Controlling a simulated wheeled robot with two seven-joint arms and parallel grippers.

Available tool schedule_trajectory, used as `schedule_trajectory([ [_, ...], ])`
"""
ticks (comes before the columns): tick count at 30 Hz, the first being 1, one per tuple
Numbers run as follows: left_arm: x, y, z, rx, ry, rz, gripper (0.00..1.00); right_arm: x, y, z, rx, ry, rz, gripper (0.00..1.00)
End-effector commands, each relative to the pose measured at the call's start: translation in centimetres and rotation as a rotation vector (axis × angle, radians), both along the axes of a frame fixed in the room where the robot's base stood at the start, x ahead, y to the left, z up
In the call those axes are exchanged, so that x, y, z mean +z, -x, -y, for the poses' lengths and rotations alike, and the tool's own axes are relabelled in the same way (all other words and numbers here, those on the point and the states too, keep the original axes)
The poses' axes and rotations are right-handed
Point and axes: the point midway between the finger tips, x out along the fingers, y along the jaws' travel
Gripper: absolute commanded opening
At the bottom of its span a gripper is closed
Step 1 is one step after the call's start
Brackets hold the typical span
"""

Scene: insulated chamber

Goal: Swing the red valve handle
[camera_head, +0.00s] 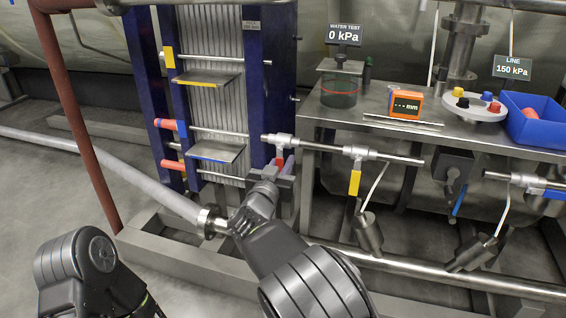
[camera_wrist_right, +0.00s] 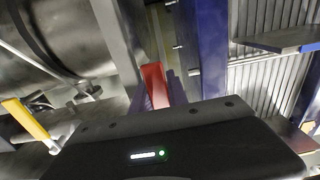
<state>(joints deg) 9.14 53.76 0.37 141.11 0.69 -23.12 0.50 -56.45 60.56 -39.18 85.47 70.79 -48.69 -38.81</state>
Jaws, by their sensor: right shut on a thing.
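The red valve handle (camera_head: 279,152) hangs from the silvery pipe valve (camera_head: 279,138) in front of the plate stack, in the middle of the head view. My right gripper (camera_head: 284,166) reaches up to it from below and is shut on the handle. In the right wrist view the red handle (camera_wrist_right: 154,84) stands between the two purple-tinted fingers (camera_wrist_right: 160,94). The handle's lower part is hidden by the gripper. Of my left arm only dark links show at the bottom left, and its gripper is out of view.
A yellow-handled valve (camera_head: 354,182) sits right of the red one on the same pipe. A steel bench (camera_head: 398,132) carries a glass vessel (camera_head: 340,88), an orange gauge (camera_head: 405,104) and a blue bin (camera_head: 538,128). The blue-framed plate stack (camera_head: 261,70) is close on the left.

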Motion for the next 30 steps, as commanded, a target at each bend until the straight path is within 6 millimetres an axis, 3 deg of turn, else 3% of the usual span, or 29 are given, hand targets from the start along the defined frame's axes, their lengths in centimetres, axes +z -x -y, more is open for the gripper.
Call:
schedule_trajectory([
  [8,2.4,0.3,0.0,-0.004,0.001,-0.008,0.82,0.4,0.1,0.5,-0.001,0.067,-0.025,0.0],
  [21,9.5,1.5,0.0,-0.022,0.01,-0.04,0.82,1.1,0.7,2.1,0.0,0.35,-0.116,0.0],
  [30,12.3,2.4,0.9,-0.043,0.023,-0.053,0.82,1.2,1.0,2.9,0.0,0.525,-0.172,0.0],
])
